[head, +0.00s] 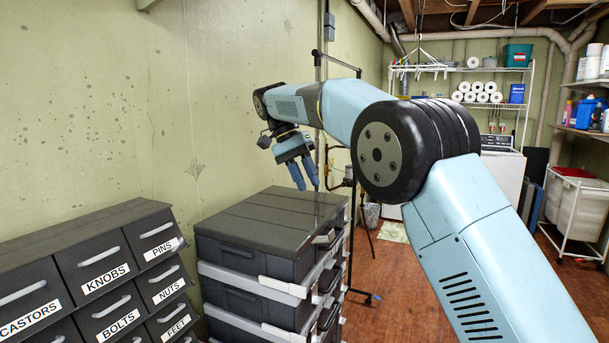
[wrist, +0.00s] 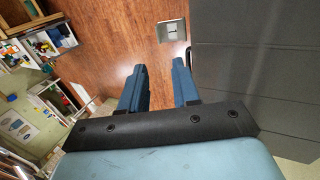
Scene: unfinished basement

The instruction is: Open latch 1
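A stack of dark grey cases (head: 250,262) stands against the wall in the head view, its lids shut. Small latches (head: 326,238) show on the right-hand side of the top case; no number is readable, so I cannot tell which is latch 1. My gripper (head: 307,185) points down above the far part of the stack, apart from it. In the wrist view my gripper (wrist: 159,68) is open, with nothing between its two blue fingers. The dark case top (wrist: 255,75) lies to the right of the fingers there. A small grey square (wrist: 172,31) beside it is unclear.
Labelled dark drawers (head: 110,270) stand left of the stack. A thin black stand (head: 352,200) rises just behind it. A wheeled white cart (head: 577,210) and loaded shelves (head: 470,95) stand farther back. Brown floor (head: 410,290) is open right of the stack.

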